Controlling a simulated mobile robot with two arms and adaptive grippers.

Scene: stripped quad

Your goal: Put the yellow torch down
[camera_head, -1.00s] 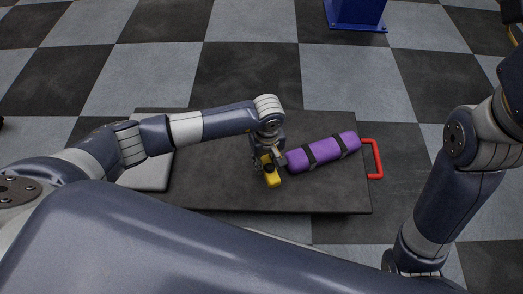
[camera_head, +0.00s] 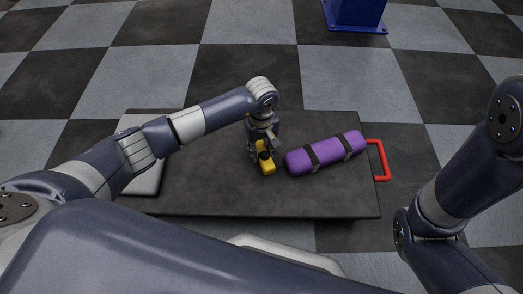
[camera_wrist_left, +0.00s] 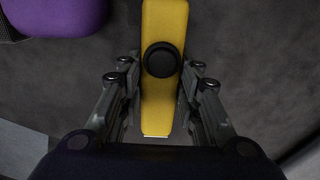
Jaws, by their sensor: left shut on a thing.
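The yellow torch (camera_head: 266,164) is in my left gripper (camera_head: 262,154), over the dark top of a low table or cart (camera_head: 215,190). In the left wrist view the torch (camera_wrist_left: 163,95) is a long yellow body with a round black knob, and it lies between the two fingers of my left gripper (camera_wrist_left: 160,105), which are shut on it. I cannot tell whether the torch touches the surface. My right gripper is out of view; only my right arm shows.
A purple roll with black straps (camera_head: 325,153) lies just right of the torch. A red handle (camera_head: 378,160) is on the right edge. A light grey flat thing (camera_head: 147,176) is at the left end. The surface in front of the torch is bare.

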